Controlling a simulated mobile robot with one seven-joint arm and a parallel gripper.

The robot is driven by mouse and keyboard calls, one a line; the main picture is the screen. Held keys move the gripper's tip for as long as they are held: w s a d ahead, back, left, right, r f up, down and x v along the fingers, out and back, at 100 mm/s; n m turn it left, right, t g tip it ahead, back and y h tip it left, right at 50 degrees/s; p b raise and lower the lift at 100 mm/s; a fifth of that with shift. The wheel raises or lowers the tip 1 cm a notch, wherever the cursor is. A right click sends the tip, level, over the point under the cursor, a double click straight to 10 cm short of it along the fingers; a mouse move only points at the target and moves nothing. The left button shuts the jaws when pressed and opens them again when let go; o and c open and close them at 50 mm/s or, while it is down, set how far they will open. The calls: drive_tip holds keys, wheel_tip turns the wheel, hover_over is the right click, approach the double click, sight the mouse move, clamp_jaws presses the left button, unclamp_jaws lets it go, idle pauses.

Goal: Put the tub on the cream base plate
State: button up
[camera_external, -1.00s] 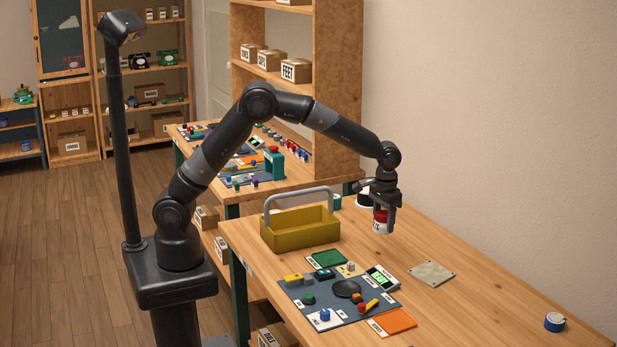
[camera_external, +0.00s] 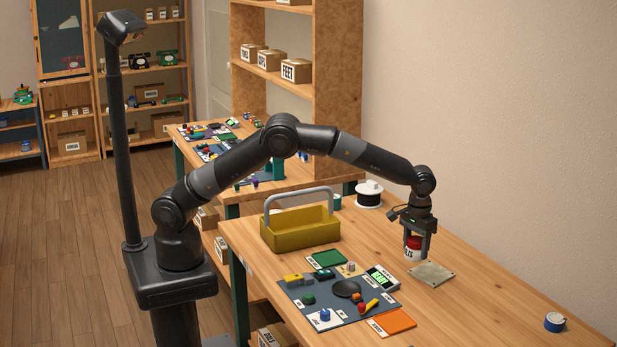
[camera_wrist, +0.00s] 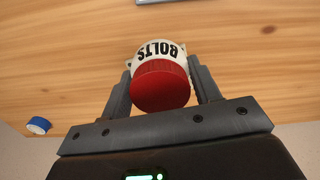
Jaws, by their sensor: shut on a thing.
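The tub (camera_external: 411,254), white with a red lid, is between the fingers of my gripper (camera_external: 416,251), which is shut on it. In the wrist view the tub (camera_wrist: 160,70) shows upright lettering reading BOLTS, upside down in the picture, and its red lid faces the camera. The cream base plate (camera_external: 433,274) lies flat on the table, just below and right of the tub in the external view. The tub looks held above the table near the plate's back left edge; the exact gap is hard to tell.
A grey mat (camera_external: 320,298) with phone parts and a green-screened device (camera_external: 382,278) lie left of the plate. A yellow tool carrier (camera_external: 300,234) and a black-and-white spool (camera_external: 369,195) stand farther back. A blue-and-white tub (camera_external: 554,322) sits front right.

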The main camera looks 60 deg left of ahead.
drive_tip(key=w+a+f, duration=0.1)
drive_tip(key=w+f, duration=0.1)
drive_tip(key=w+a+f, duration=0.1)
drive_tip(key=w, duration=0.1)
drive_tip(key=shift+a, duration=0.3)
drive_tip(key=shift+w+f, duration=0.1)
drive_tip(key=shift+f, duration=1.85)
drive_tip(key=shift+f, duration=0.1)
drive_tip(key=o, duration=1)
